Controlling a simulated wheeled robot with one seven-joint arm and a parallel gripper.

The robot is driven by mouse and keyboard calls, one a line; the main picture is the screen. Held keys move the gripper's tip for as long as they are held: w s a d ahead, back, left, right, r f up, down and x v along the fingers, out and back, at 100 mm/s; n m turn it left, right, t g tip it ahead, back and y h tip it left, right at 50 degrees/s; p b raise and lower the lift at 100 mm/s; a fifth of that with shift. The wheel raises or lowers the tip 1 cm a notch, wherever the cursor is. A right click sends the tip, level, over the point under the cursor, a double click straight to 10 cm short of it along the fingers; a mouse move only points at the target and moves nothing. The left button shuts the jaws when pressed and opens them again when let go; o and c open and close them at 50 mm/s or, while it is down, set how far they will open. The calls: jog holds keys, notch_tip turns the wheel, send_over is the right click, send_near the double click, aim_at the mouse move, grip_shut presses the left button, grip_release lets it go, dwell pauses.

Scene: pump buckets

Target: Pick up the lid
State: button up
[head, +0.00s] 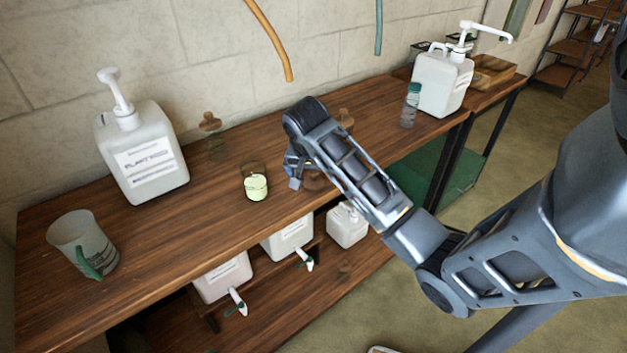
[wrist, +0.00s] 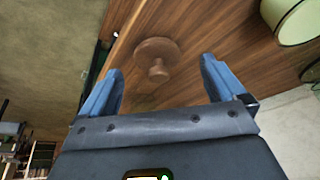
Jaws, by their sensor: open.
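A round brown wooden lid with a knob lies on the wooden workbench, knob toward my gripper. In the wrist view the lid (wrist: 157,51) shows between and beyond my fingertips. In the head view the lid (head: 318,182) is partly hidden behind my gripper (head: 294,176). My gripper is open and empty, pointing down close above the lid. In the wrist view its two blue-grey fingers (wrist: 161,66) stand apart on either side of the knob; I cannot tell whether they touch it.
A glass jar with pale green contents (head: 256,187) stands just left of my gripper. Wood-topped jars (head: 210,135) stand behind. A white pump canister (head: 142,160) and a measuring jug (head: 82,245) are at left. Another canister (head: 440,85) and a bottle (head: 410,105) are at right.

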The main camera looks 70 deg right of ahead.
aim_at(314, 176)
jog(key=shift+x, duration=1.85)
jog(key=shift+s+d, duration=0.1)
jog(key=shift+s, duration=0.05)
jog(key=shift+c, duration=0.3)
jog(key=c, duration=1.1)
